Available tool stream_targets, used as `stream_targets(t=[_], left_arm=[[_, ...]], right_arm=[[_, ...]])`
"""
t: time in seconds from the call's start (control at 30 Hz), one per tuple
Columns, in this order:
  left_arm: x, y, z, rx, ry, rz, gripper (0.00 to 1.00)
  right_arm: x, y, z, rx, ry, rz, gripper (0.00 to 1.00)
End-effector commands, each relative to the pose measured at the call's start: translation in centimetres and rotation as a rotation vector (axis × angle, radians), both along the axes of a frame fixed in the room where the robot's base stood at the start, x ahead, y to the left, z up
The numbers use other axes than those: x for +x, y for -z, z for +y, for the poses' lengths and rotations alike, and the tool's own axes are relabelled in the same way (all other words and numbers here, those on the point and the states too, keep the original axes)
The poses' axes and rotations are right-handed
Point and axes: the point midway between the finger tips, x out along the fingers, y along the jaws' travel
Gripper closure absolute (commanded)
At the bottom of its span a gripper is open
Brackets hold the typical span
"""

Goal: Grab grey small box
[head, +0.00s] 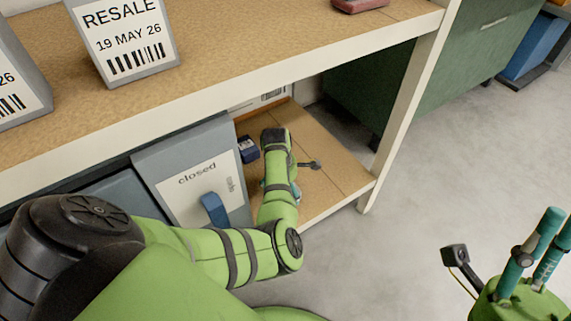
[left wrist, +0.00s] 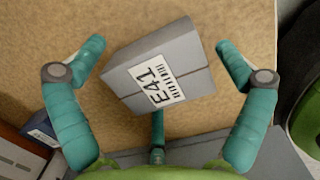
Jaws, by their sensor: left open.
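A small grey box (left wrist: 185,50) with a white label reading E41 and a barcode lies on a tan board surface in the left wrist view. My left gripper (left wrist: 158,62) is open, with one teal finger on each side of the box and a third at its near edge. Gaps show between the side fingers and the box; whether the third finger touches it I cannot tell. In the head view my left arm reaches to the lower shelf (head: 318,195) and hides the box. My right gripper (head: 540,243) is at the lower right, away from the shelf, its teal fingers pointing up.
A large grey bin (head: 185,150) labelled "closed" stands left of my left arm. A small dark blue box (head: 247,149) lies on the lower shelf. The upper shelf edge (head: 220,100) and a white post (head: 405,110) frame the opening.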

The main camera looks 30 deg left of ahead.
Motion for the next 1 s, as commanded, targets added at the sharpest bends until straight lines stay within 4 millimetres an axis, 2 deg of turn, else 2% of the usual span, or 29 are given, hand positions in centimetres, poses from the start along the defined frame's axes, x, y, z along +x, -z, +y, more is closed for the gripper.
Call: stream_targets(t=[0.07, 0.3, 0.33, 0.37, 0.4, 0.47, 0.5, 0.83, 1.0], left_arm=[[0.1, 0.8, 0.0, 0.001, 0.0, -0.001, 0.0], [0.1, 0.7, 0.0, 0.001, 0.0, -0.001, 0.0], [0.1, 0.7, 0.0, 0.001, 0.0, -0.001, 0.08], [0.1, 0.7, 0.0, 0.001, 0.0, -0.001, 0.2], [0.1, 0.7, 0.0, 0.001, 0.0, 0.0, 0.36], [0.1, 0.7, 0.0, 0.002, 0.0, -0.001, 0.6], [0.1, 0.7, 0.0, 0.001, 0.0, 0.0, 0.62], [0.0, 0.7, 0.0, 0.001, 0.0, 0.001, 0.63], [0.1, -1.2, 0.0, 0.001, 0.0, -0.001, 0.63]], right_arm=[[-0.3, 0.3, -0.3, 0.015, 0.002, -0.027, 0.6], [-0.3, 0.1, -0.5, 0.019, 0.002, -0.035, 0.6], [-0.3, 0.1, -0.5, 0.019, 0.002, -0.035, 0.6], [-0.3, 0.1, -0.5, 0.019, 0.002, -0.035, 0.6], [-0.3, 0.1, -0.5, 0.019, 0.002, -0.035, 0.6], [-0.3, 0.1, -0.4, 0.019, 0.002, -0.035, 0.6], [-0.3, 0.1, -0.4, 0.019, 0.002, -0.035, 0.6], [-0.3, 0.0, -0.4, 0.018, 0.002, -0.034, 0.6], [0.2, -0.6, 0.2, -0.012, 0.0, 0.022, 0.6]])
